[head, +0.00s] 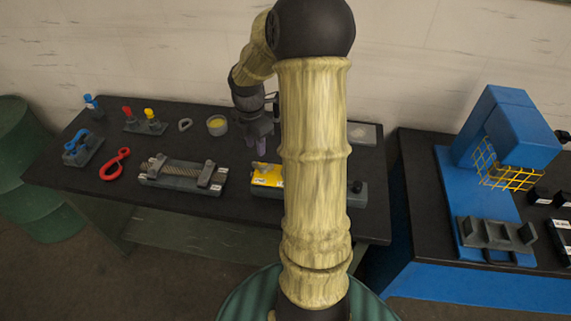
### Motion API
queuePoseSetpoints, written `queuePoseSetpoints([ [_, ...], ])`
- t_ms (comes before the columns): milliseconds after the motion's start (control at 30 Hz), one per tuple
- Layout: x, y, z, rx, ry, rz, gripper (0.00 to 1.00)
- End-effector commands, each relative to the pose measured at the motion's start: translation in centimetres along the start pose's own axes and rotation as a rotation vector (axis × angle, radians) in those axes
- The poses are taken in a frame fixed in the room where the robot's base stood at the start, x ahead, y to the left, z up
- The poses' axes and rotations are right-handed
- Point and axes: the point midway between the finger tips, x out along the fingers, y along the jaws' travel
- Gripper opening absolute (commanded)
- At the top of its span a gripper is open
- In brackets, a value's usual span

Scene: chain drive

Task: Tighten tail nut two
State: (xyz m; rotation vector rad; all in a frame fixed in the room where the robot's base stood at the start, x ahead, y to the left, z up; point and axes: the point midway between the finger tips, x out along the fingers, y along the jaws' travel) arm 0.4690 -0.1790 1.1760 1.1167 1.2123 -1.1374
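My gripper (259,138) points down over the middle of the dark bench, behind the yellow-topped block (267,176). A small purplish piece (261,148) shows at its tip; I cannot tell whether it is held or part of the tool. The finger opening is too small to judge. I cannot pick out tail nut two. A grey fixture (183,185) with a ribbed, rope-like length lying along it is left of the gripper. My arm hides part of the bench right of the yellow-topped block.
A red hook (115,164), a blue-topped holder (80,149), red and yellow-handled pieces (150,115), a grey ring (185,125) and a yellow-filled cup (217,125) stand on the bench (120,200). A blue machine (508,130) with a yellow guard stands on the right-hand table.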

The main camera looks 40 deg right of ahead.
Motion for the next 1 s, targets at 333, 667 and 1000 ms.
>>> queuePoseSetpoints([
  [333, 0.8, -0.4, 9.7, -0.517, 0.040, -0.008, 0.31],
  [667, 0.8, -0.7, 11.1, -0.608, 0.044, -0.007, 0.31],
  [1000, 2.1, -0.7, 10.9, -0.606, 0.047, -0.008, 0.31],
])
